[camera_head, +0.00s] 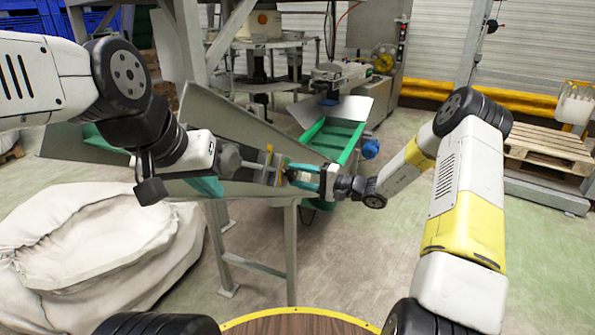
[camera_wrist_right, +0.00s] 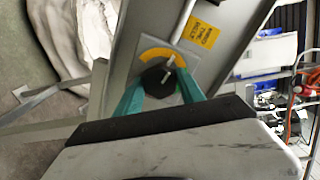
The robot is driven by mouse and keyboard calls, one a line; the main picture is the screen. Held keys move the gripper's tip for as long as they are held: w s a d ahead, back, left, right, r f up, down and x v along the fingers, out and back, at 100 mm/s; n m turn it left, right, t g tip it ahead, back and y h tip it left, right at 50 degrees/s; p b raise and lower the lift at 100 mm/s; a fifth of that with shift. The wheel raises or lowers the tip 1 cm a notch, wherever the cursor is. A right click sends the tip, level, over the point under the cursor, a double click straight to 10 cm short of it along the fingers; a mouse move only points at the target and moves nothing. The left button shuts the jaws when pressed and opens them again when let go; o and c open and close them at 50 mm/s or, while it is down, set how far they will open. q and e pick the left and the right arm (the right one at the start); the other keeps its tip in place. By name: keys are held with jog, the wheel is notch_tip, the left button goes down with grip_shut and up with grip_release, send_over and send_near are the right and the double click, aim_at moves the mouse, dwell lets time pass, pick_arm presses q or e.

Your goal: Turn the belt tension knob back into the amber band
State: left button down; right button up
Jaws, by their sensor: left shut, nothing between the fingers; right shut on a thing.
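The black belt tension knob (camera_wrist_right: 157,80) is in the right wrist view on a grey plate, with a pale pointer (camera_wrist_right: 168,64) pointing up and slightly right. The amber band (camera_wrist_right: 156,54) arcs above the knob. The pointer's tip lies over its right part; I cannot tell how far inside. My right gripper (camera_wrist_right: 160,88) has its teal fingers on both sides of the knob, shut on it; the gripper also shows in the head view (camera_head: 290,175). My left gripper (camera_head: 222,160) is shut and empty left of the knob, its fingertips hard to make out.
A yellow label (camera_wrist_right: 201,32) and a grey rod (camera_wrist_right: 183,22) sit beside the dial. The conveyor's metal frame (camera_head: 291,240) stands ahead, with a green belt (camera_head: 335,135) behind. A white sack (camera_head: 85,250) fills the left floor.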

jog(key=shift+f+n, duration=0.1)
jog(key=shift+n, duration=1.8)
jog(key=o, duration=1.4)
jog(key=shift+c, duration=0.2)
jog(key=shift+d, duration=0.1)
jog(key=v, duration=0.7)
jog(key=shift+s+d, duration=0.2)
jog(key=shift+d, duration=0.15)
